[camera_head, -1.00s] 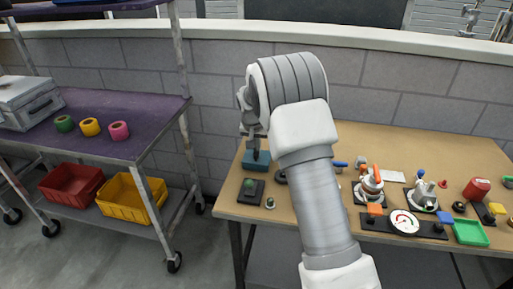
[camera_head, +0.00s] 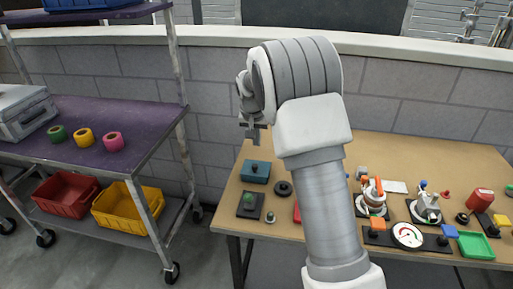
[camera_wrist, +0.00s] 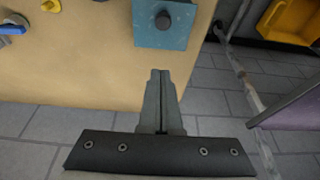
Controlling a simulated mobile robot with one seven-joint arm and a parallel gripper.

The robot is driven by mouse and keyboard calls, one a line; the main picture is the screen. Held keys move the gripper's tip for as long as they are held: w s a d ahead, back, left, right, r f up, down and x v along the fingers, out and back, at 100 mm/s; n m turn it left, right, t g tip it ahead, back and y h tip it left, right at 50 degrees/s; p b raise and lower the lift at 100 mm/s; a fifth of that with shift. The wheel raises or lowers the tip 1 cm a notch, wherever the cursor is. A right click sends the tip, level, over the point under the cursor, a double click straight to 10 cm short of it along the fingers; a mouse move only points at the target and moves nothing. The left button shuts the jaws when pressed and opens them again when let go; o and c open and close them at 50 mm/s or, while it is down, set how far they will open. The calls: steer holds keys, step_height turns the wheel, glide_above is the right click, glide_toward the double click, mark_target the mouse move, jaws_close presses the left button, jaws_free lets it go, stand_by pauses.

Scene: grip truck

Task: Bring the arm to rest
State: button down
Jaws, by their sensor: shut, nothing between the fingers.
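My gripper (camera_head: 253,132) hangs in the air above the left end of the wooden table, above a teal box with a dark knob (camera_head: 255,171). In the wrist view my gripper (camera_wrist: 160,72) has its two fingers together, with nothing between them. The teal box (camera_wrist: 150,35) shows there just beyond the fingertips, apart from them. My arm bends high over the table and hides part of the tabletop.
The wooden table (camera_head: 400,150) carries a black button box (camera_head: 250,204), valves, a round gauge (camera_head: 407,235) and a green tray (camera_head: 476,246). A shelf cart (camera_head: 75,115) with tape rolls, a red bin (camera_head: 66,193) and a yellow bin (camera_head: 127,207) stands left. Floor shows between them.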

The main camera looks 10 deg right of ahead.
steer(key=s+r+n+y+p, duration=0.15)
steer(key=s+r+p, duration=0.25)
steer(key=s+r, duration=1.45)
steer(key=s+r+n+t+p, duration=0.1)
steer(key=s+r+n+p, duration=0.2)
steer(key=s, duration=1.8)
steer(key=shift+s+a+r+t, duration=0.15)
steer(key=shift+a+r+t, duration=0.05)
steer(key=shift+a+t, duration=0.2)
steer(key=shift+d, duration=0.2)
